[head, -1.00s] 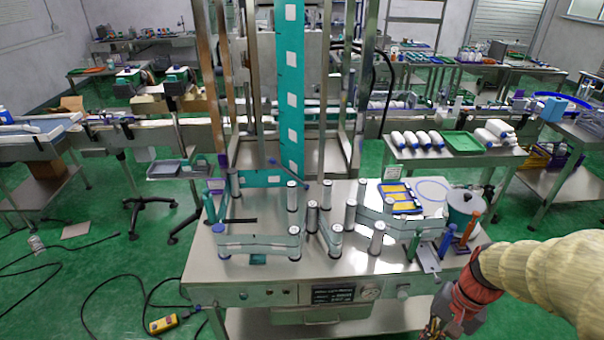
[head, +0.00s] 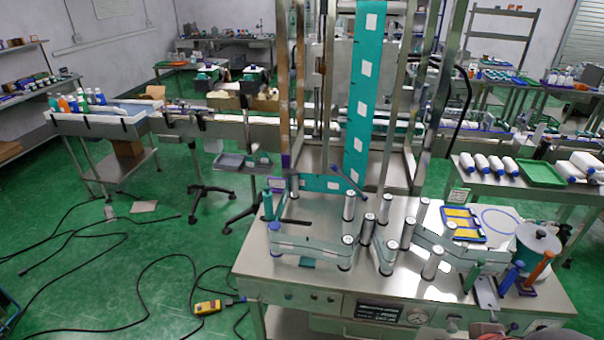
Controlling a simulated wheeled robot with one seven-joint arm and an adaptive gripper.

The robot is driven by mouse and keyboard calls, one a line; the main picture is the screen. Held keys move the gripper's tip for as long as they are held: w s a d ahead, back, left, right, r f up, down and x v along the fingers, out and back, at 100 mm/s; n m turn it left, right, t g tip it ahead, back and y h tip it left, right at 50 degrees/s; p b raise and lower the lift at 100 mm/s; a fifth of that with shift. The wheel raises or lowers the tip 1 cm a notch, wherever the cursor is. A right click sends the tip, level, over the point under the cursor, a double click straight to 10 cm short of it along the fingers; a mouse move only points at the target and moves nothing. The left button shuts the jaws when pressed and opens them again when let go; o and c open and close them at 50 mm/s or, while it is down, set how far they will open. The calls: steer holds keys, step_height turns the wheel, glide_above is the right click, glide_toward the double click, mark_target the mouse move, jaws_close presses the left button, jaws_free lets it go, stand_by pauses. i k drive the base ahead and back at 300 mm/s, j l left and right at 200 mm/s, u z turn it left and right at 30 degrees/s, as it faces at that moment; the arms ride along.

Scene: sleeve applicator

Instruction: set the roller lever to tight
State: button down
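The sleeve applicator's steel table (head: 300,278) stands at the centre right of the head view, with several upright metal rollers (head: 367,230) and a teal labelled web (head: 358,120) running down to it. A slim dark lever (head: 349,181) slants above the table behind the rollers. Upright handles in green (head: 471,276), blue (head: 511,278) and orange (head: 539,268) stand at the table's right end, the green and blue beside a metal plate (head: 487,294). I cannot tell which of these is the roller lever, and no tight marking is readable. My gripper is not in view.
A side table with white bottles (head: 497,165) is behind. Cables and a yellow pendant (head: 208,307) lie on the green floor at left.

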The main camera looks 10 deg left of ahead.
mark_target(243, 299)
steer(key=u, duration=1.3)
